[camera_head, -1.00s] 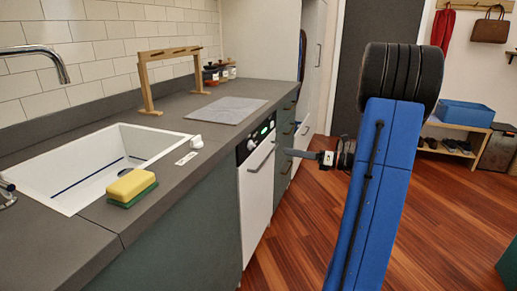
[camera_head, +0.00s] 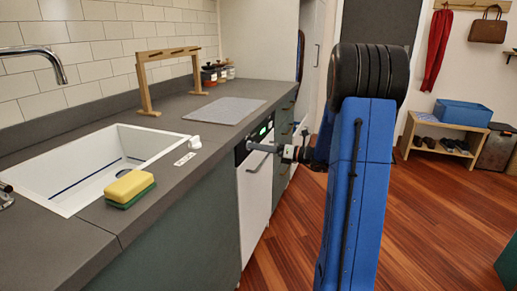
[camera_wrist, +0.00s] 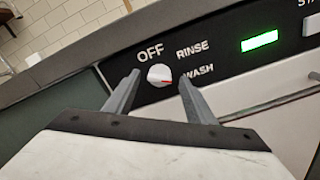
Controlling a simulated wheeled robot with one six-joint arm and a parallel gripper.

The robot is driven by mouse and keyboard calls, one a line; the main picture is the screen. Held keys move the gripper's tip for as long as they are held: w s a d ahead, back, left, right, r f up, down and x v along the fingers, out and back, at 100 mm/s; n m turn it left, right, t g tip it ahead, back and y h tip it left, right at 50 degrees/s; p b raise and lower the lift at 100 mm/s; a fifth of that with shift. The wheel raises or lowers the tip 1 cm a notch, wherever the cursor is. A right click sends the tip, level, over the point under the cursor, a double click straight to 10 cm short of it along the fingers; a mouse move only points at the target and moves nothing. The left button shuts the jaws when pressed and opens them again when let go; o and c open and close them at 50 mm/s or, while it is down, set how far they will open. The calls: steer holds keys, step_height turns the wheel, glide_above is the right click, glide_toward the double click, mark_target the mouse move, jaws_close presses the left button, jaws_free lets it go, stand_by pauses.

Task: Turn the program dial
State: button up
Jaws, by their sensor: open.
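In the wrist view my gripper (camera_wrist: 158,82) is open, with one finger on each side of the dial; contact cannot be told. In the head view my gripper (camera_head: 252,147) reaches the top of the white dishwasher (camera_head: 255,190), and the dial is hidden there.
A lit green display (camera_wrist: 259,40) and a START button (camera_wrist: 311,25) sit right of the dial. The door handle (camera_wrist: 270,104) runs below the panel. The worktop edge (camera_wrist: 60,65) is just above. The wooden floor (camera_head: 440,220) on the right is clear.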

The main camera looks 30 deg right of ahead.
steer(key=shift+w+a, duration=0.1)
steer(key=shift+c, duration=0.6)
steer(key=c, duration=0.9)
steer(key=shift+n, duration=0.4)
steer(key=n, duration=2.3)
